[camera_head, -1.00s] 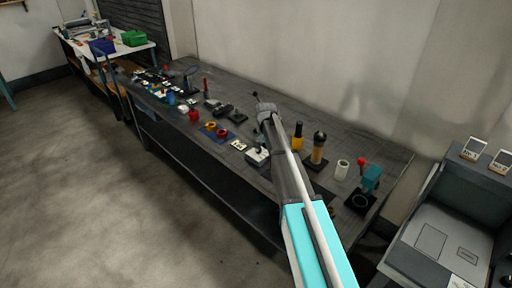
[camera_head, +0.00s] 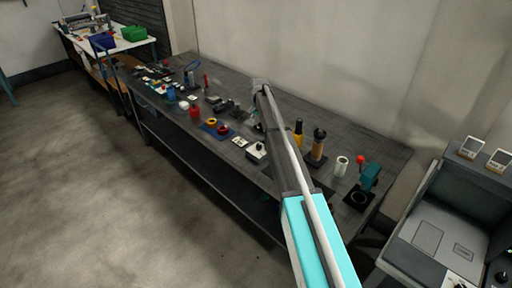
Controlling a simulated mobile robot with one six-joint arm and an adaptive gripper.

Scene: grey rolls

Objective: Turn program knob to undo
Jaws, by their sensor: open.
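My gripper (camera_head: 260,87) is at the far end of my outstretched arm, above the back part of the long dark bench (camera_head: 372,134). It is small in the picture and seen from behind. I see nothing held in it. A small white box with a dark knob (camera_head: 257,153) sits on the bench to the left of my arm, nearer the front edge than my gripper and apart from it. Another dark knob (camera_head: 503,277) stands on the grey machine (camera_head: 428,266) at the lower right. No "program" or "undo" marking is readable, so I cannot tell which knob is the program knob.
Red and yellow rings (camera_head: 216,127) and a red pot (camera_head: 195,112) lie left of the box. A yellow bottle (camera_head: 298,134), a brown-and-black bottle (camera_head: 318,146), a white roll (camera_head: 341,166) and a teal press (camera_head: 370,177) stand right of my arm. The floor on the left is clear.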

